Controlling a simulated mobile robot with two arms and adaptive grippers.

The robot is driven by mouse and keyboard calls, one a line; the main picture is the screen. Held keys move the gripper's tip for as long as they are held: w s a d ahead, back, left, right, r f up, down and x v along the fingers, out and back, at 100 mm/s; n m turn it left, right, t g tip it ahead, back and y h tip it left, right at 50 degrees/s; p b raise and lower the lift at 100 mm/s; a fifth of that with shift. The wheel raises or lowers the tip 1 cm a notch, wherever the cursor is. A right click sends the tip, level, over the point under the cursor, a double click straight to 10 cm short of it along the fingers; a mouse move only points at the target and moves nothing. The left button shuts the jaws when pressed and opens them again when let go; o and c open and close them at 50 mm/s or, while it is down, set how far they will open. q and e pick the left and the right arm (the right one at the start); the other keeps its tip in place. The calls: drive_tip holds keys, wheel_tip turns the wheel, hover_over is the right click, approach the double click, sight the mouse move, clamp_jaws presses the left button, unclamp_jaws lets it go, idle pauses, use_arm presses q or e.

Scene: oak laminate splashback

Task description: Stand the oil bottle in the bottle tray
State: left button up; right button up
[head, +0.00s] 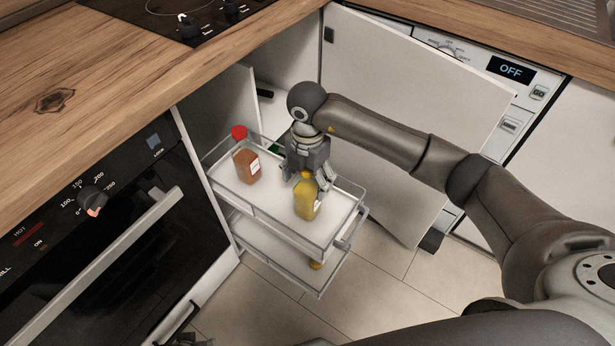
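The oil bottle (306,201), with yellow contents, is upright in the front part of the pull-out bottle tray (283,212), a white shelf with a wire rail. Its base appears to be at the shelf surface, but I cannot tell if it bears on it. My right gripper (314,183) points down from above, with its fingers around the bottle's top. The fingers hide the cap and neck, and whether they press on the bottle is not clear.
A brown bottle with a red cap (246,164) stands farther back on the same shelf. Something green (274,149) is partly hidden behind my gripper. A lower shelf (283,259) hangs below. The oven (90,230) is at left; an open cabinet door (400,95) is at right.

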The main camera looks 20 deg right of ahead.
drive_tip(key=shift+r, duration=0.1)
drive_tip(key=shift+r, duration=0.25)
use_arm(q)
drive_tip(key=f, duration=0.1)
drive_tip(key=s+f+p, duration=0.1)
drive_tip(key=f, duration=0.1)
drive_tip(key=s+f, duration=0.1)
drive_tip(key=f, duration=0.1)
drive_tip(key=shift+a+f+p, duration=0.15)
drive_tip(key=shift+f+p, duration=0.05)
drive_tip(key=shift+p, duration=0.15)
use_arm(e)
wheel_tip(320, 180, up, 12)
drive_tip(key=shift+f, duration=0.2)
